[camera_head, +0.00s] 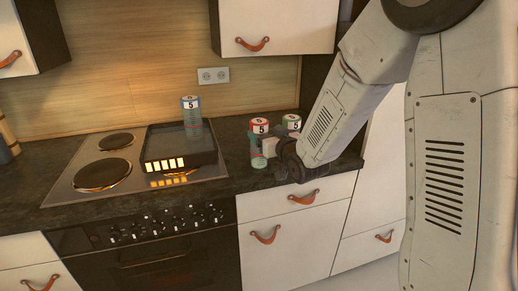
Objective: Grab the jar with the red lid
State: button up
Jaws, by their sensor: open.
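The jar with the red lid (259,128) stands upright on the dark counter to the right of the hob, with a white "5" label. My gripper (263,151) is open at the jar's lower right side, its fingers pointing left toward it. The fingers overlap part of the jar's body in the picture. I cannot tell whether they touch it or how far they reach around it.
A jar with a green-looking rim (292,122) stands close behind my gripper, partly hidden. Drawers lie below the counter (232,168), cabinets above.

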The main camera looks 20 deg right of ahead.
jog(key=shift+w+a, duration=0.15)
jog(key=shift+w, duration=0.45)
jog(key=w, duration=0.6)
jog(key=shift+w+a+f, duration=0.2)
jog(key=shift+w+a, duration=0.15)
jog(key=shift+w, duration=0.05)
grip_shut()
